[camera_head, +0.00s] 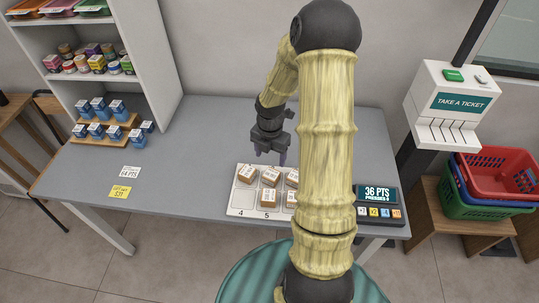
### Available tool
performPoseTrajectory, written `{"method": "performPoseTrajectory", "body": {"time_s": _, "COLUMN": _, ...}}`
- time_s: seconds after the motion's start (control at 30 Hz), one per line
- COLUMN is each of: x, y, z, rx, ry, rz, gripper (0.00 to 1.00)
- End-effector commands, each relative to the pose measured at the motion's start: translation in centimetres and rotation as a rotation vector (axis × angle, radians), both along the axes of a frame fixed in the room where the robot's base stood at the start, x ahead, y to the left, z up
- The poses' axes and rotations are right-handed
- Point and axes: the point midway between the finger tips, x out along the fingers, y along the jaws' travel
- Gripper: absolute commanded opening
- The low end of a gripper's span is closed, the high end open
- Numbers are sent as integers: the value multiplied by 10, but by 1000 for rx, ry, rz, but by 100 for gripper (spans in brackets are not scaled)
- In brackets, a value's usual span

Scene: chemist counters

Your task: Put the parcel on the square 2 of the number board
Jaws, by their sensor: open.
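The white number board (236,203) lies on the grey table in front of my arm. The figures 4 and 5 show on its near edge; my arm hides its right part, and I cannot read a 2. Several small brown parcels with white labels are on the board: one at the upper left (247,173), one in the upper middle (270,178), one further right (292,177), one in the lower middle (268,196) and one partly hidden by my arm (291,199). My gripper (269,157) is open and points down near the board's far edge, apparently above the parcels and empty.
A display reading 36 PTS (377,192) stands right of the board. Blue-and-white boxes (98,110) sit on a wooden stepped stand at the left. White and yellow cards (120,191) lie at the front left. The table between is clear. A ticket machine (452,100) stands at the right.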

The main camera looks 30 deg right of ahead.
Motion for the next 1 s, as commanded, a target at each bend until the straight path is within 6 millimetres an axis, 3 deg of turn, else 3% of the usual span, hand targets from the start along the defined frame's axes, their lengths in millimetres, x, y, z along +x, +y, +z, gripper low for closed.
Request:
{"method": "performPoseTrajectory", "body": {"time_s": 0.17, "x": -3, "y": 7, "z": 8, "rx": -7, "ry": -7, "rz": -82, "gripper": 67}}
{"method": "performPoseTrajectory", "body": {"time_s": 0.27, "x": -8, "y": 18, "z": 21, "rx": -16, "ry": -19, "rz": -219, "gripper": 67}}
{"method": "performPoseTrajectory", "body": {"time_s": 0.67, "x": -49, "y": 73, "z": 79, "rx": 8, "ry": -113, "rz": -1034, "gripper": 67}}
{"method": "performPoseTrajectory", "body": {"time_s": 1.0, "x": -94, "y": 112, "z": 117, "rx": 144, "ry": -160, "rz": -1754, "gripper": 67}}
